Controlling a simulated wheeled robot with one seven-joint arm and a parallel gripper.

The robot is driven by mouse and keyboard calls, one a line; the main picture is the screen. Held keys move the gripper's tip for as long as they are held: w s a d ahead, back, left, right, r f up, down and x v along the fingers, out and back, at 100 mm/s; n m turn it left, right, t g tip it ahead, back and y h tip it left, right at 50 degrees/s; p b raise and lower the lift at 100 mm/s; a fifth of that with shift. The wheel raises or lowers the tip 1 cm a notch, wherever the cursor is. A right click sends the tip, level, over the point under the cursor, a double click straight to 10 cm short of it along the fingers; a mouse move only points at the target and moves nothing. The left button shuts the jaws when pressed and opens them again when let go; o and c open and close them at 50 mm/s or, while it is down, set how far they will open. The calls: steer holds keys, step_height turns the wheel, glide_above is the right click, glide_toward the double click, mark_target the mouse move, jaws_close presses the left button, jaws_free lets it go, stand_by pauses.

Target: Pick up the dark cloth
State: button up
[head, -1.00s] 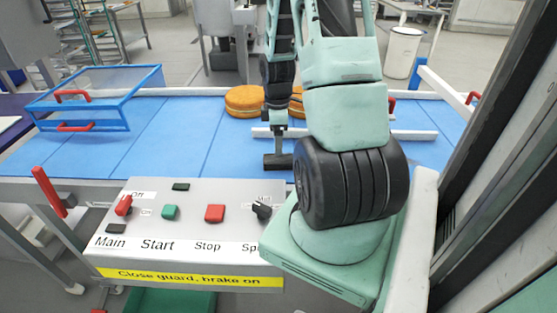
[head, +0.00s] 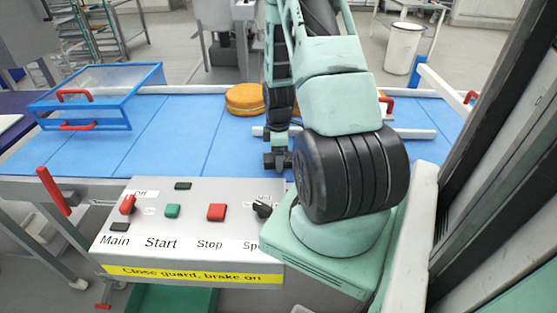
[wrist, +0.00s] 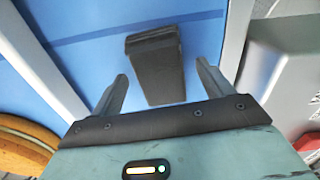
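The dark cloth (wrist: 153,62) is a folded, dark grey strip lying on the blue belt. In the wrist view it lies between and beyond my fingers, its near end close to the gripper's palm edge. My gripper (wrist: 162,72) is open, with one finger on each side of the cloth and blue belt showing in the gaps. In the head view the cloth (head: 277,161) is a small dark patch at the lower end of my arm, partly covered by the gripper. I cannot tell the height left between fingers and belt.
White guide rails run along the belt (head: 180,130), one close by on each side in the wrist view. An orange-brown round (head: 245,100) stands behind the gripper. A blue-framed clear guard (head: 100,95) is at the left. A control panel (head: 190,225) stands in front.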

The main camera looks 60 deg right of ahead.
steer(key=c, duration=0.9)
steer(key=shift+c, duration=0.2)
step_height(320, 180, up, 10)
steer(key=b, duration=0.1)
steer(key=shift+b, duration=0.35)
steer(key=shift+o, duration=0.6)
steer(key=shift+r, duration=0.1)
